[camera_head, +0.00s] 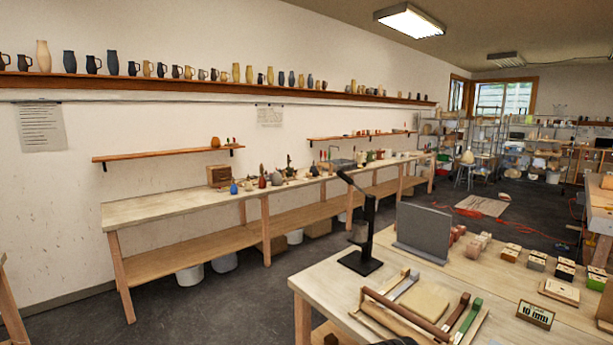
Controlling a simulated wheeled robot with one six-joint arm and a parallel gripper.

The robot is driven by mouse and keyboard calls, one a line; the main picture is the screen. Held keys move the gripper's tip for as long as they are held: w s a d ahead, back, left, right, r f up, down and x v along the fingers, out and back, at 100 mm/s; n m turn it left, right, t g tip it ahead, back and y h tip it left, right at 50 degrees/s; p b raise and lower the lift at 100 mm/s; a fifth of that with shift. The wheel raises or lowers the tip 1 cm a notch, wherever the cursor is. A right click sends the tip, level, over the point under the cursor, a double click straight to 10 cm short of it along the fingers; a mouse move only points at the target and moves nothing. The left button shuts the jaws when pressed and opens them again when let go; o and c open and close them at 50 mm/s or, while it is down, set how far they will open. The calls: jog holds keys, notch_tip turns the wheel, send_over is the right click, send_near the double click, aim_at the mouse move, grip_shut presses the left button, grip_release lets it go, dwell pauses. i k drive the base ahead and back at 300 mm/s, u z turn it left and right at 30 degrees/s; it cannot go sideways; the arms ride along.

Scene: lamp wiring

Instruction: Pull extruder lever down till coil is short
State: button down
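A black upright stand, which looks like the extruder (369,225), is on the near wooden table at its left back corner, on a flat square base. A grey cylinder (358,233) is beside its post. A dark arm that looks like the lever (356,184) slopes up and left from the top of the post. I cannot make out a coil below the cylinder. My gripper is not in view.
The near table (322,277) also holds an upright grey panel (422,232), a wooden roller frame (405,314), several small blocks and a "10 mm" sign (535,314). A long bench (150,209) lines the left wall. Dark floor (225,303) lies between them.

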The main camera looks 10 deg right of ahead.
aim_at(340, 174)
jog(key=u, duration=0.7)
jog(key=k, duration=0.9)
jog(key=u, duration=0.5)
jog(key=i, duration=1.7)
jog(key=z, duration=0.5)
jog(key=i, duration=2.35)
jog(key=z, duration=0.7)
jog(key=i, duration=1.35)
jog(key=z, duration=1.75)
jog(key=i, duration=1.05)
jog(key=z, duration=1.35)
jog(key=i, duration=0.25)
